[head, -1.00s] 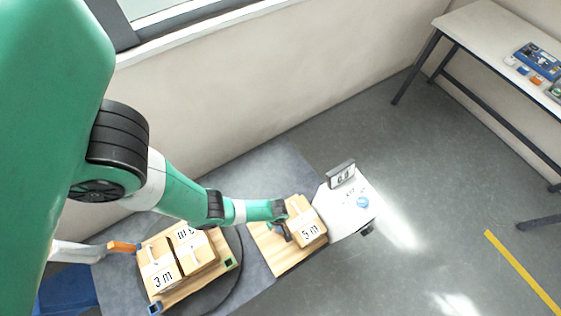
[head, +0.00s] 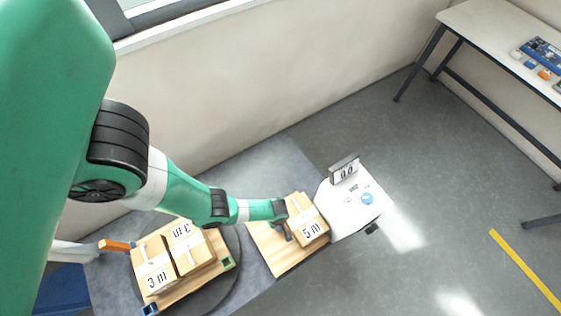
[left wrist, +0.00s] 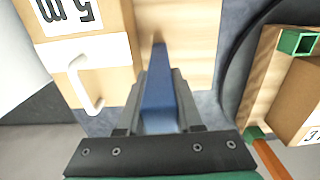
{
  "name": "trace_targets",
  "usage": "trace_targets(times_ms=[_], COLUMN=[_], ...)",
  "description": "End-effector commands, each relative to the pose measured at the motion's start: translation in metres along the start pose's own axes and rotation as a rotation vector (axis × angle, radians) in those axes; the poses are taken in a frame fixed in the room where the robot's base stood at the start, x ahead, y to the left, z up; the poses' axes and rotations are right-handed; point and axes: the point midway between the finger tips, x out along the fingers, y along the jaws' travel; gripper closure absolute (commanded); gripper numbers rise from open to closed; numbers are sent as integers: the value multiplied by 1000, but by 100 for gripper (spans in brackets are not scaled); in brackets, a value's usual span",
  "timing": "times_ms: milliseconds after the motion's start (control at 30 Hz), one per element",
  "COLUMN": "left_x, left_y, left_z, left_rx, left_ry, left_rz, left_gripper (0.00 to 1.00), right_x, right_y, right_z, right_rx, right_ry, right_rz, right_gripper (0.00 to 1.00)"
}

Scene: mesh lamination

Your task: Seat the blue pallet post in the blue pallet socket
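My left gripper (left wrist: 158,112) is shut on the blue pallet post (left wrist: 160,98), which points away from the wrist in the left wrist view. In the head view my left gripper (head: 280,212) is over the right-hand wooden board, beside the "5 m" box. The blue pallet socket (head: 150,309) is at the near corner of the left wooden pallet (head: 190,288), close to the bottom edge of the head view. It is apart from the post and does not show in the left wrist view. My right gripper is not in view.
Two "3 m" boxes (head: 155,272) are on the left pallet, which lies on a dark round plate. The green socket (head: 228,263) is at another pallet corner. The "5 m" box (head: 312,231) and a white scale (head: 350,212) are to the right. An orange piece (head: 115,246) is at left.

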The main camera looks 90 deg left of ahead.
Motion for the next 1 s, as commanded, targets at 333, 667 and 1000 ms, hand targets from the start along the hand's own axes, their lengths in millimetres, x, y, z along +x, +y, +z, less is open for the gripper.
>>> trace_targets(times_ms=[333,667,1000], left_x=[0,0,0], left_y=[0,0,0], left_z=[0,0,0], left_rx=[0,0,0], left_ry=[0,0,0], left_rz=[0,0,0], left_gripper=[100,100,100], right_x=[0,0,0], right_y=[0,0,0], right_z=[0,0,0], right_rx=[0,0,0], right_ry=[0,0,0], right_rz=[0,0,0], right_gripper=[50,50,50])
